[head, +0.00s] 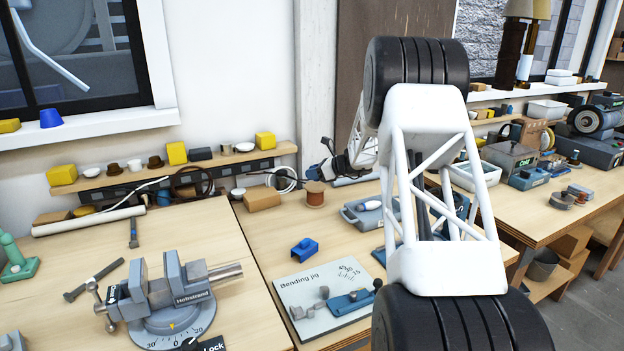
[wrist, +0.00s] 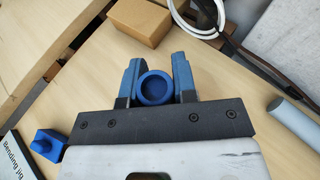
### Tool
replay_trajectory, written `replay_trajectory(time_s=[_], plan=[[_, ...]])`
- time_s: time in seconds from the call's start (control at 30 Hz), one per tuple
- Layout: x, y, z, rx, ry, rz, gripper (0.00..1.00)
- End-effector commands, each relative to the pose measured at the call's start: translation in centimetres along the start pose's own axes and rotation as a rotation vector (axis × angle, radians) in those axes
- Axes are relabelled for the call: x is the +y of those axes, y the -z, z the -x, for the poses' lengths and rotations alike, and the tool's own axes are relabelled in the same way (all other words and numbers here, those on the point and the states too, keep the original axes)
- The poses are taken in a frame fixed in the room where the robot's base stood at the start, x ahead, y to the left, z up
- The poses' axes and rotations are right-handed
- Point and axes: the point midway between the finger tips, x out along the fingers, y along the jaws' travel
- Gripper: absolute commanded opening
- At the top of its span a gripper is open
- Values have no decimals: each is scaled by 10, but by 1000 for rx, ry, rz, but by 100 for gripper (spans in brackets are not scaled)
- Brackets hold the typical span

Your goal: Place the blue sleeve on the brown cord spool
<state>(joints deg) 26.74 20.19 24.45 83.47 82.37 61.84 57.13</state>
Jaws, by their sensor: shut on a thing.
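The blue sleeve (wrist: 153,88) is a small round, hollow piece, seen end-on in the wrist view. My gripper (wrist: 157,64) is shut on it, with one blue finger on each side. The brown cord spool (head: 315,196) stands upright on the wooden bench in the head view, right of a cardboard box. My gripper's end is small and unclear near the spool in the head view. The spool does not show in the wrist view, so I cannot tell whether the sleeve is right over it or touching it.
The cardboard box (head: 262,199) stands close beside the spool; it also shows in the wrist view (wrist: 140,20). A white cable coil (head: 285,180) lies behind. A blue block (head: 305,248) and the bending jig board (head: 318,272) are nearer. A vise (head: 170,300) stands at front left.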

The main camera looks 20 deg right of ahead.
Motion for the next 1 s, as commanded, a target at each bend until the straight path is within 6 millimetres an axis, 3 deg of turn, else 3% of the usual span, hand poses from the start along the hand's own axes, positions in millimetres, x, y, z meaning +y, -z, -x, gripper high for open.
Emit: replay_trajectory(time_s=[0.3, 0.77, 1.0], plan=[[-26, -2, -14, 0, 0, 0, 4], [-28, -1, -16, 0, 0, -1, 4], [-28, 19, -24, 1, 0, -1, 4]])
